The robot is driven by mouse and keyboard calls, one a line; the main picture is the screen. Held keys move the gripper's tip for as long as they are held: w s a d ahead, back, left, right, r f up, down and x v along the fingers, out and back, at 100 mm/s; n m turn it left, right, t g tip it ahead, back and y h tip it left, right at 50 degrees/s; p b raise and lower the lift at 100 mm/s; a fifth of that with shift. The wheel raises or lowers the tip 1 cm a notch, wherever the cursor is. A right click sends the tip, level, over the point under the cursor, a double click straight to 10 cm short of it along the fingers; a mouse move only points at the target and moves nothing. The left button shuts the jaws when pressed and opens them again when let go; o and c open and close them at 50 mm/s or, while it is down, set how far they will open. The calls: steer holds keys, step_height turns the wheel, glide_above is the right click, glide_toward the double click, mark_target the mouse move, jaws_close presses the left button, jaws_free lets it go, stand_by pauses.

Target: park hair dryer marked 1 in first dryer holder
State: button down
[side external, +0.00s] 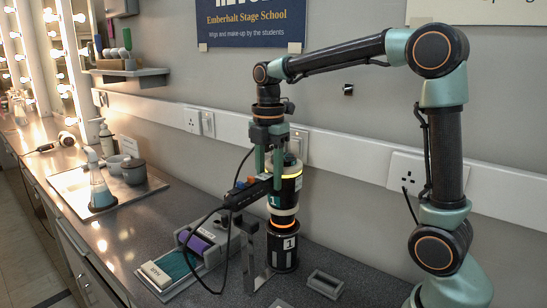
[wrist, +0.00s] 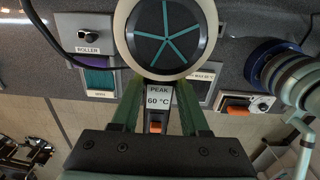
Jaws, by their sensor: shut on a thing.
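Hair dryer 1 (side external: 274,201) is dark with a cream ring and a teal-marked 1. Its barrel stands upright, directly above the first dryer holder (side external: 283,256), a black cup with a white label reading 1 and a glowing orange rim. The cream ring is close over that rim; I cannot tell how far the nozzle is inside. My gripper (side external: 267,177) points down and is shut on the dryer's handle, which sticks out to the left. In the wrist view the dryer's round teal-spoked end (wrist: 165,33) faces me and hides the holder; the handle label reads PEAK 60 °C.
A grey box (side external: 203,242) with purple and teal parts stands left of the holder, beside a metal bracket (side external: 262,276). A black cable loops there. A small grey tray (side external: 325,283) lies at right.

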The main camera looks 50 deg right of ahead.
steer(key=shift+f, duration=2.45)
jaws_free()
steer(key=shift+f, duration=0.1)
steer(key=shift+r, duration=4.05)
step_height(320, 180, up, 12)
steer(key=m+t, duration=0.3)
steer(key=m, duration=0.7)
glide_toward(269, 194)
steer(key=v, duration=0.3)
steer(key=s+a+f+m+t, duration=0.2)
steer(key=s+f+m, duration=0.3)
steer(key=f+m, duration=0.3)
steer(key=shift+s+a+f+t, duration=0.15)
steer(key=shift+f+t, duration=0.15)
steer(key=shift+f, duration=0.65)
